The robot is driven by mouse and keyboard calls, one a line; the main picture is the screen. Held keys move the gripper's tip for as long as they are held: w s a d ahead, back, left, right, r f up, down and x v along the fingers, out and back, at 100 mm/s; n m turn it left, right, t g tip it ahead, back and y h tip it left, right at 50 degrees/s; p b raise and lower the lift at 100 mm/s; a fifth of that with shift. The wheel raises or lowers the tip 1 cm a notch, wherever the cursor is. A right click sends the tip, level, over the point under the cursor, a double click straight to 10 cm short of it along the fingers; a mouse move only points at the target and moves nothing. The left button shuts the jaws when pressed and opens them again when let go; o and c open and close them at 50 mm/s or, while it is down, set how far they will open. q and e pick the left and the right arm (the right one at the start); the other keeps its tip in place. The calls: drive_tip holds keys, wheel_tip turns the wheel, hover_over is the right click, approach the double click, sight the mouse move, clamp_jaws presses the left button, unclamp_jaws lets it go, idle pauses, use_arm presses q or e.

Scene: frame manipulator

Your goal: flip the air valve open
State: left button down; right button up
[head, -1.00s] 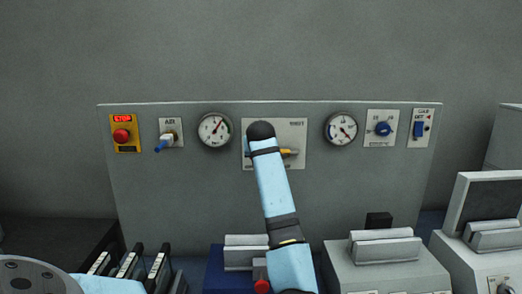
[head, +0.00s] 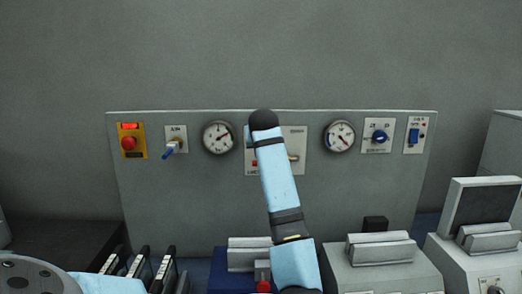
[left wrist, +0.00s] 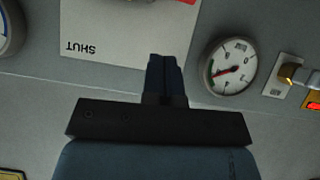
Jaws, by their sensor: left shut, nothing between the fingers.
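The air valve (head: 171,151) is on a small white plate at the panel's left, its blue handle pointing down and to the left. My left gripper (left wrist: 164,62) is shut and empty. It appears in front of the panel, between the central plate marked SHUT and a gauge, apart from the air valve. In the head view my light-blue arm hides its fingers. My right gripper is in neither view.
A round gauge (head: 219,137) sits between the air valve and the central plate (head: 299,168). A red stop button (head: 129,143) on a yellow plate is just left of the valve. Several boxes stand below the panel. The wall above is bare.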

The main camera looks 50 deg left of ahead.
use_arm(q)
drive_tip(key=v, duration=0.5)
drive_tip(key=shift+w+d+b, duration=0.15)
drive_tip(key=shift+w+b, duration=0.1)
drive_tip(key=shift+b, duration=0.15)
drive_tip(key=shift+f, duration=0.1)
